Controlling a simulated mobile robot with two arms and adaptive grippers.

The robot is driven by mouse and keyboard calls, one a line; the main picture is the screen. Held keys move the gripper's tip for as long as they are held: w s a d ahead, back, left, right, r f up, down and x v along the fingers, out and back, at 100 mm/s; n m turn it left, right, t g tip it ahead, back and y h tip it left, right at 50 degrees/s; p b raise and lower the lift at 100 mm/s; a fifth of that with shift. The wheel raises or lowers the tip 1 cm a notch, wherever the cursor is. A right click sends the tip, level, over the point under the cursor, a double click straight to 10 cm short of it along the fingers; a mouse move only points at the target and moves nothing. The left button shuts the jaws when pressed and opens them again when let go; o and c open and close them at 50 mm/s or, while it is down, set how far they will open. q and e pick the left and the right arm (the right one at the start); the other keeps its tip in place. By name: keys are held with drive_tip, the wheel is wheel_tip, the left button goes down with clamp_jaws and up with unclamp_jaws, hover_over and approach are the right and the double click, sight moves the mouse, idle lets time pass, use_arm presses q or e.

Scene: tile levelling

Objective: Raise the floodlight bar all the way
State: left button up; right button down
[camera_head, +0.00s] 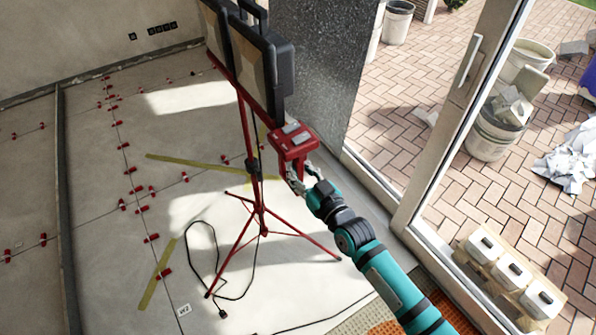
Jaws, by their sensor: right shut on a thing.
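A red tripod (246,127) stands on the tiled floor with its legs spread. It carries a red floodlight bar (222,68) with two dark floodlights; the nearer floodlight (262,70) hides part of the bar. My right gripper (297,178) is at the red end piece (293,143) at the near end of the bar, just below the nearer floodlight. It is shut on the bar's end, with its fingers partly hidden by the red piece. My left gripper is not in view.
A black cable (217,262) loops on the floor by the tripod legs. Red levelling clips (128,171) line the tile joints. A dark stone pillar (318,65) and a glass door frame (449,120) stand close on the right. Buckets (493,135) are outside.

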sight(299, 160)
wheel_tip(299, 160, up, 4)
drive_tip(key=shift+f+p, duration=0.1)
drive_tip(key=shift+p, duration=0.7)
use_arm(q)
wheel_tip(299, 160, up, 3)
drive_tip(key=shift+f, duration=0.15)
use_arm(e)
drive_tip(key=shift+w, duration=0.1)
drive_tip(key=c, duration=1.4)
unclamp_jaws()
drive_tip(key=shift+c, duration=0.2)
drive_tip(key=shift+o, duration=1.4)
drive_tip(key=shift+f, duration=0.1)
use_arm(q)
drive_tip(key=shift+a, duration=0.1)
use_arm(e)
drive_tip(key=shift+d+f, duration=0.1)
drive_tip(key=v, duration=1.2)
